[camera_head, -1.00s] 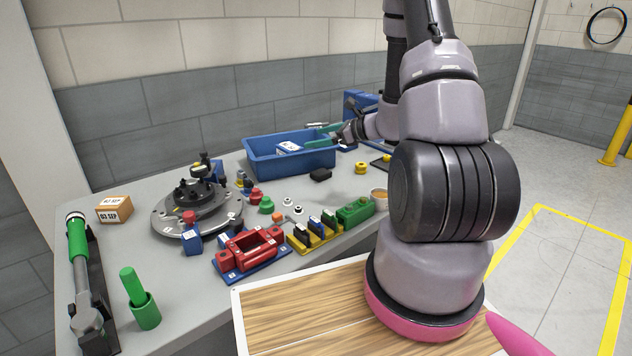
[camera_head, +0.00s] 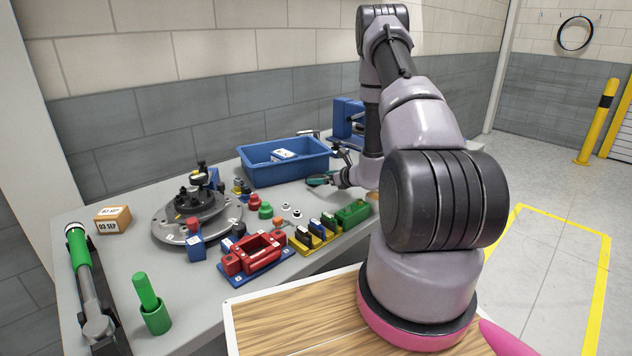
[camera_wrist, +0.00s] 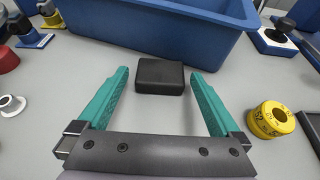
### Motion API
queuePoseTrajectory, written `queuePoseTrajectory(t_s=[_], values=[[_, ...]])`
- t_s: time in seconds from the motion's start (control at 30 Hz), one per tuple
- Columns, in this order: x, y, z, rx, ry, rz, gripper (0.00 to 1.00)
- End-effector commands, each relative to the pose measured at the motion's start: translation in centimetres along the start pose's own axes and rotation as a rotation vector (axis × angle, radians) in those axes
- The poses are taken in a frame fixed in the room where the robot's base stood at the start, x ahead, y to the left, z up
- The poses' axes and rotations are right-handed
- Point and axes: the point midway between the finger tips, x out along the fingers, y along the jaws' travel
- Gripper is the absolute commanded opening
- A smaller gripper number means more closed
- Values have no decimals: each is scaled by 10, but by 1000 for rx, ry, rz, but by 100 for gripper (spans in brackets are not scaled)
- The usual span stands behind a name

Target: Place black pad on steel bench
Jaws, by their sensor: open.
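The black pad (camera_wrist: 160,76) is a small dark block lying flat on the grey steel bench (camera_wrist: 255,78), just in front of the blue bin. In the wrist view my gripper (camera_wrist: 160,80) is open, with one teal finger on each side of the pad's near end. The fingers look apart from the pad, and nothing is held. In the head view my gripper (camera_head: 320,181) is low over the bench in front of the bin, and the pad is hidden there. The bench (camera_head: 200,290) also shows at its front left.
The blue bin (camera_head: 290,172), holding a white box (camera_head: 283,155), stands right behind the pad. A yellow ring-shaped weight (camera_wrist: 271,119) sits to the right. Red, green and yellow fixtures, including a red block (camera_head: 255,252), crowd the bench to the left.

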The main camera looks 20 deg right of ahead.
Motion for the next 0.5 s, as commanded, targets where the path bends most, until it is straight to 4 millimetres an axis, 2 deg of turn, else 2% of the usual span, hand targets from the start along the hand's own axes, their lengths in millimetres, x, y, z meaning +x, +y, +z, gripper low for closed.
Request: queuePoseTrajectory(t_s=[0.1,0.2,0.5], values=[[20,-1,1,-2,0,2,100],[31,-1,1,-2,-1,1,100],[36,-1,1,-1,0,1,100]])
